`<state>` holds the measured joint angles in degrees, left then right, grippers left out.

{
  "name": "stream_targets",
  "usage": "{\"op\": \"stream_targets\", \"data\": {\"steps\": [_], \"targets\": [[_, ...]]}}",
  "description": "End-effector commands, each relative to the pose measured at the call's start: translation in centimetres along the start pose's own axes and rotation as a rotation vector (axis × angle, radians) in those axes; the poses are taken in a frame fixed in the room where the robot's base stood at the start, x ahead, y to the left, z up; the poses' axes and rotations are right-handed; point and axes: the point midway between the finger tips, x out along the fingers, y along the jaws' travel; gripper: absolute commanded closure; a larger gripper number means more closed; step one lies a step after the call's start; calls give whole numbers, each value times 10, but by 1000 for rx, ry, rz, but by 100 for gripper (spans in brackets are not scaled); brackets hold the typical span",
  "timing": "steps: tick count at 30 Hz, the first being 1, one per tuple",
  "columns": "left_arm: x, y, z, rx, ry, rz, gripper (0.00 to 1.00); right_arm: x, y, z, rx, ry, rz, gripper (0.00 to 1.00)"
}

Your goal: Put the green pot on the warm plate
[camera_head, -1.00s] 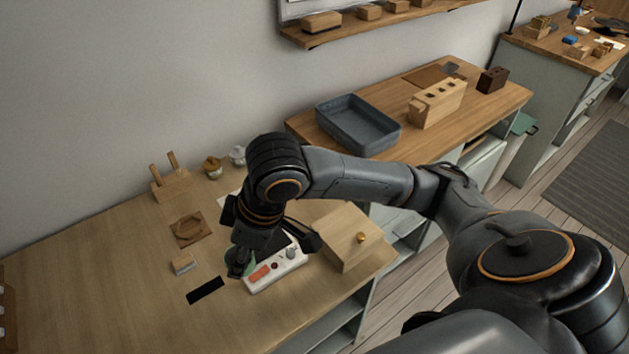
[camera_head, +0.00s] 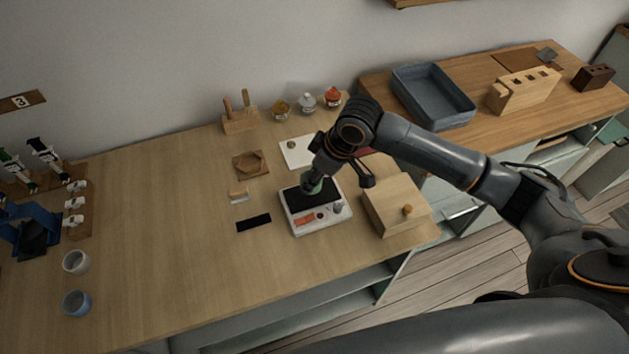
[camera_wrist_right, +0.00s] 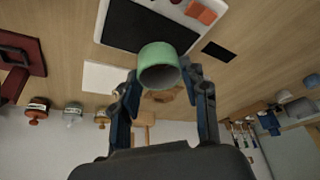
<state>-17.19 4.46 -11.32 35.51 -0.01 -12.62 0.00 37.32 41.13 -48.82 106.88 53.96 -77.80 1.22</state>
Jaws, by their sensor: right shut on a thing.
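The green pot (camera_head: 313,187) is held in my right gripper (camera_head: 322,178). In the right wrist view the small green pot (camera_wrist_right: 158,66) sits between the two fingertips, its open end facing the camera. The warm plate (camera_head: 332,217) is a white device with a black top, an orange patch and a grey knob. The pot is over the back part of the black top; I cannot tell whether it touches. In the right wrist view the warm plate (camera_wrist_right: 212,40) lies just beyond the pot. My left gripper is not in view.
A wooden box (camera_head: 391,207) with a round knob stands right of the plate. Jars (camera_head: 307,103) stand at the back. The bench's left middle is clear.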

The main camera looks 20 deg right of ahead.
Motion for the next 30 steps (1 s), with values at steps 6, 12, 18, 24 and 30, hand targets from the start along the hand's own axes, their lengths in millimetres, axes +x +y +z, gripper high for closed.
{"op": "stream_targets", "data": {"steps": [6,12,18,24,30], "targets": [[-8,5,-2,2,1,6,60,24,5,9,1,-4,-3,70],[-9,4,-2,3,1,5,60,35,6,13,0,0,0,70],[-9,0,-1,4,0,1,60,36,5,13,0,0,0,70],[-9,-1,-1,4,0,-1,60,38,6,14,0,0,0,35],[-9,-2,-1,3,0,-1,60,38,6,14,0,0,0,33]]}}
